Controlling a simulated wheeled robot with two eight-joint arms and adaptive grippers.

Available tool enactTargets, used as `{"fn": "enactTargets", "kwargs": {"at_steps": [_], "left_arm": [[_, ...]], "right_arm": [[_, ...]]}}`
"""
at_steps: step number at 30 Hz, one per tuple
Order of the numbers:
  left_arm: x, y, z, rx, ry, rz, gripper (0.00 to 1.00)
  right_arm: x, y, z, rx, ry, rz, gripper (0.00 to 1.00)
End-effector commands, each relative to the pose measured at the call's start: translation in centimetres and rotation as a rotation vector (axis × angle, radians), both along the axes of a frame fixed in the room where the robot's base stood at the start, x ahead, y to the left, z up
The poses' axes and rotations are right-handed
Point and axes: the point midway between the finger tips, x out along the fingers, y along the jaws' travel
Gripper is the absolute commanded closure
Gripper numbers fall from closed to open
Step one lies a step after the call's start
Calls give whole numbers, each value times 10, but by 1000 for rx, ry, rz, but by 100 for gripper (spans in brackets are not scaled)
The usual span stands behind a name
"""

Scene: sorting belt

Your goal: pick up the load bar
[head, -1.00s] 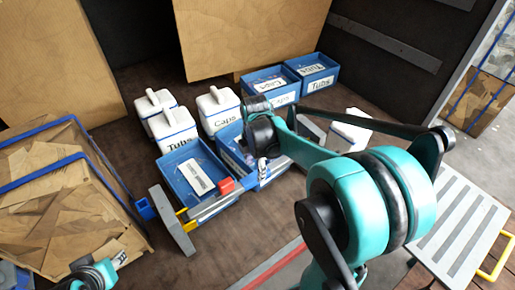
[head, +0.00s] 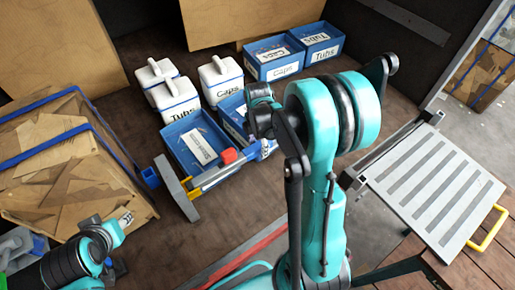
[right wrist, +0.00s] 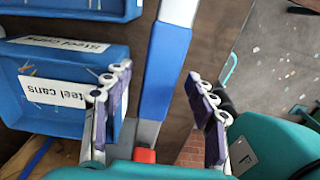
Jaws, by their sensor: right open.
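The load bar (head: 207,179) lies low on the floor side of the blue bins, with a grey crosspiece at its near end, then yellow, grey, red and blue parts. In the right wrist view its blue sleeve (right wrist: 165,70) runs between the fingers of my right gripper (right wrist: 158,78). The fingers stand open, one on each side of the sleeve, with gaps showing on both sides. In the head view my right arm hides the bar's far end and most of that gripper. My left arm shows at the lower left; I cannot make out its gripper.
A blue bin (head: 178,150) labelled steel cans stands close beside the bar; its wall (right wrist: 125,60) is near the left finger. White Tubs (head: 172,100) and Caps (head: 221,80) containers stand behind. Strapped cardboard (head: 70,180) is at left, a grey ramp (head: 430,185) at right.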

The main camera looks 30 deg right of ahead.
Motion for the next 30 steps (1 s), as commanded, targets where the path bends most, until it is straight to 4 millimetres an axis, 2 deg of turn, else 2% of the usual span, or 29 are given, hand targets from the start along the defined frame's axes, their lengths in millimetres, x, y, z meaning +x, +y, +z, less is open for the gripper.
{"fn": "enactTargets", "kwargs": {"at_steps": [1, 2, 6, 8, 22, 30], "left_arm": [[0, 0, 0, 0, 0, 0, 60], [0, 0, 0, 0, 0, 0, 60], [0, 0, 0, 0, 0, 0, 60], [0, 0, 0, 0, 0, 0, 60], [0, 0, 0, 0, 0, 0, 60], [0, 0, 0, 0, 0, 0, 60]], "right_arm": [[0, 0, 0, 0, 0, 0, 43], [0, 0, 0, 0, 0, 0, 48], [0, 0, 0, 0, 0, 0, 85], [0, 0, 0, 0, 0, 0, 100], [0, 0, 6, 0, 0, 0, 100], [0, 0, 33, 0, 0, 0, 100]]}}
